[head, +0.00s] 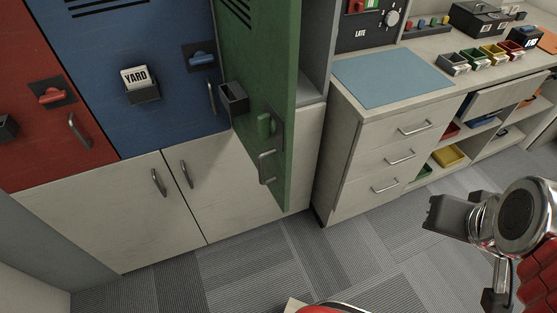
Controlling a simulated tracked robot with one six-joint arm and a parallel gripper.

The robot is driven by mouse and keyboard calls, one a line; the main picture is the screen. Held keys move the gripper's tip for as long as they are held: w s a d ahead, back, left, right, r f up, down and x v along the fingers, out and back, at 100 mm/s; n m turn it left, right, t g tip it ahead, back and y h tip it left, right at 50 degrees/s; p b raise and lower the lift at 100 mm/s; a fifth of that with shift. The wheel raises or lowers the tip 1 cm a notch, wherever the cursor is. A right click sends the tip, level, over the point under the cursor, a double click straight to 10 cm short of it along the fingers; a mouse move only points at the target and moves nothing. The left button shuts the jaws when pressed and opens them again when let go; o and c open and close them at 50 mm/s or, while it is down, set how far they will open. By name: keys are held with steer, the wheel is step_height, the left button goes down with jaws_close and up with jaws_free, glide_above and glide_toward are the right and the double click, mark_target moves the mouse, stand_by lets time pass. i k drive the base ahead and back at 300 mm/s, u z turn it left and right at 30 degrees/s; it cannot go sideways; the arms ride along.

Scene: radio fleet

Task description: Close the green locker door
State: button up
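The green locker door (262,80) stands open in the upper middle of the head view, swung out from the locker row. It has a green latch (268,125), a dark bar handle (266,167) and a small dark holder (233,98) on its face. My gripper (434,216) is at the right, in front of the drawer unit and well apart from the door. It points left. Its fingers are seen from an angle that does not show whether they are open or shut.
A blue locker door (120,75) marked YARD and a red locker door (45,100) are closed at the left. White cupboards (150,205) lie below. A drawer counter (385,150) with a blue mat (390,78) stands right of the green door. Grey carpet floor (330,255) is clear in front.

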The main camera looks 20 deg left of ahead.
mark_target(259, 40)
steer(key=z, duration=0.1)
steer(key=k, duration=1.75)
steer(key=u, duration=1.4)
steer(key=i, duration=1)
steer(key=u, duration=0.05)
